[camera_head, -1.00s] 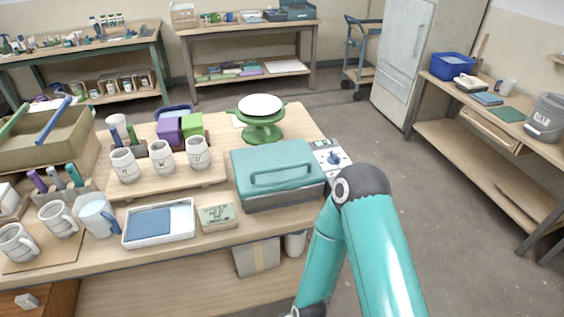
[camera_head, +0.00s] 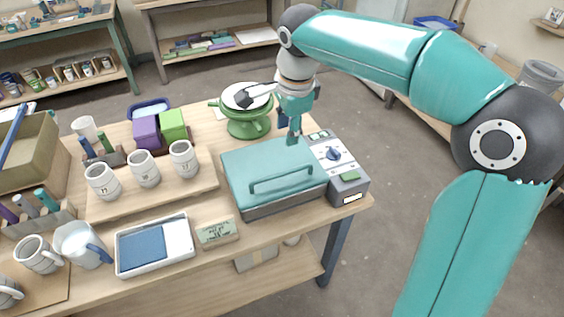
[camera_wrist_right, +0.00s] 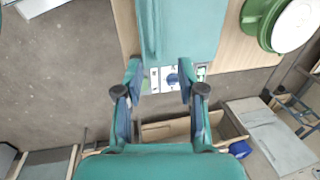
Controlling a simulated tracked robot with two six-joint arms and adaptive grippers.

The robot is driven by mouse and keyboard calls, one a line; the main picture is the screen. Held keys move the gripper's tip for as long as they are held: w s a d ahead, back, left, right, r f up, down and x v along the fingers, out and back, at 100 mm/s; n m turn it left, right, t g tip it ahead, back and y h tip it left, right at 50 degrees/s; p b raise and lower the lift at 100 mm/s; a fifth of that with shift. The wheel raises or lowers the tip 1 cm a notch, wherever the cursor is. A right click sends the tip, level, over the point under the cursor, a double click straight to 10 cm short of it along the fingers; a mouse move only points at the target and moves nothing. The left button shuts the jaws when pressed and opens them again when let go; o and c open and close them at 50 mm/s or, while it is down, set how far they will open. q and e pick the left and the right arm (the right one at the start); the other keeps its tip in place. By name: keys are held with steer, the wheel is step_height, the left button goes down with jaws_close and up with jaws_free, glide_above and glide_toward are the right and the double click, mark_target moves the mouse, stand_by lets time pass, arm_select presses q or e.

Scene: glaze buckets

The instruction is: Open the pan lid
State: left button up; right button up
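The pan is a grey rectangular body (camera_head: 290,203) on the wooden table, with a teal lid (camera_head: 255,165) lying shut on it. A teal bar handle (camera_head: 282,183) runs along the lid's top. My right gripper (camera_head: 293,138) points down by the lid's back right corner, apart from the handle; its fingertips are small in the head view. In the right wrist view my right gripper (camera_wrist_right: 160,70) is open with nothing between its fingers, and the lid (camera_wrist_right: 180,30) lies ahead of them. My left gripper is in neither view.
A control panel with a blue knob (camera_head: 333,154) adjoins the pan's right side. A green turntable stand (camera_head: 246,128) is behind the pan. White cups (camera_head: 143,168) stand on a board to the left. A small sign block (camera_head: 217,232) and white tray (camera_head: 155,246) lie in front left.

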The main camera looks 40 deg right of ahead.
mark_target(284, 172)
steer(key=f, duration=0.5)
steer(key=w+f+p, duration=0.1)
steer(key=f, duration=0.4)
steer(key=w+d+f, duration=0.1)
steer(key=f, duration=0.5)
steer(key=shift+w+d, duration=0.1)
steer(key=shift+w, duration=0.1)
jaws_close()
